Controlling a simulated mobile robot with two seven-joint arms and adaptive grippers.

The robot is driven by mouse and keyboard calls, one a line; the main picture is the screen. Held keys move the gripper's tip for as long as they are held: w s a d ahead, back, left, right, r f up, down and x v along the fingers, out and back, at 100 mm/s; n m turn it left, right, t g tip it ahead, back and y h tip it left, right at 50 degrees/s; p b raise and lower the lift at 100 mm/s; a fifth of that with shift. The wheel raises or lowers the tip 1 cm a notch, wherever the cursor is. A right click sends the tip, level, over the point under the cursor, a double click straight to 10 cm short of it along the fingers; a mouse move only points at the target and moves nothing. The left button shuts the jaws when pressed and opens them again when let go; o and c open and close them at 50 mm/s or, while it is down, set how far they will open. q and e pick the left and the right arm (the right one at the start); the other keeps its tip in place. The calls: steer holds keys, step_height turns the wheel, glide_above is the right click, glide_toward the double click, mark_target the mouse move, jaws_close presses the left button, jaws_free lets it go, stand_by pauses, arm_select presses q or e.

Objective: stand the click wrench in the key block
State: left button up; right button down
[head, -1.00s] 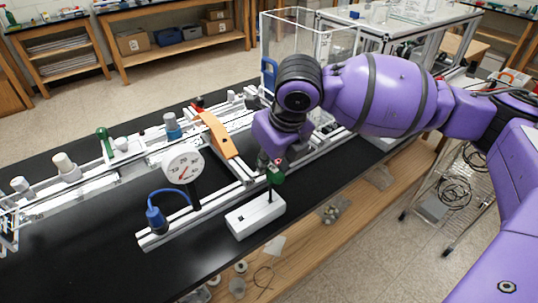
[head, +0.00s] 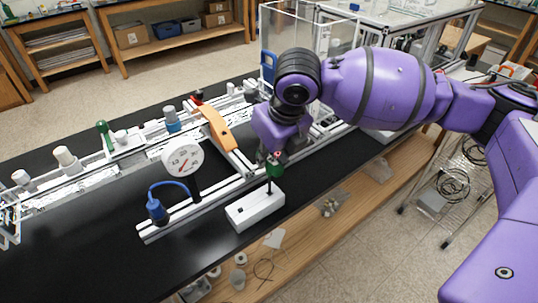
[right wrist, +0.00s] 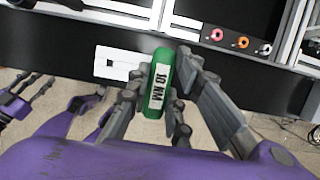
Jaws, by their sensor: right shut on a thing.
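The click wrench has a green handle (head: 274,167) and a thin dark shaft pointing down. My right gripper (head: 273,155) is shut on the handle. In the right wrist view the handle (right wrist: 158,84), labelled "10 NM", lies between the fingers (right wrist: 158,95). The key block (head: 252,209) is white and lies on the black bench top. The shaft's lower end meets the right part of its top in the head view; I cannot tell whether it is inside a hole. The block also shows in the right wrist view (right wrist: 115,68). My left gripper (right wrist: 30,88) appears there with fingers apart and empty.
Behind the block are a metal extrusion rail (head: 180,221), a round white dial gauge (head: 183,158), a blue cabled part (head: 156,209) and an orange bracket (head: 216,129). The bench's front edge is close to the block. Bare black bench lies left of it.

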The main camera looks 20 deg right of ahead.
mark_target(269, 186)
arm_select(q)
steer(key=shift+w+r, duration=0.25)
steer(key=shift+d, duration=0.15)
arm_select(e)
steer(key=shift+f, duration=0.2)
steer(key=shift+f, duration=0.15)
arm_select(q)
steer(key=shift+s+f, duration=0.25)
steer(key=shift+f, duration=0.05)
arm_select(e)
steer(key=shift+f, duration=1.25)
arm_select(q)
steer(key=shift+s+f+b, duration=0.3)
steer(key=shift+s+f, duration=0.1)
arm_select(e)
steer(key=shift+f, duration=0.65)
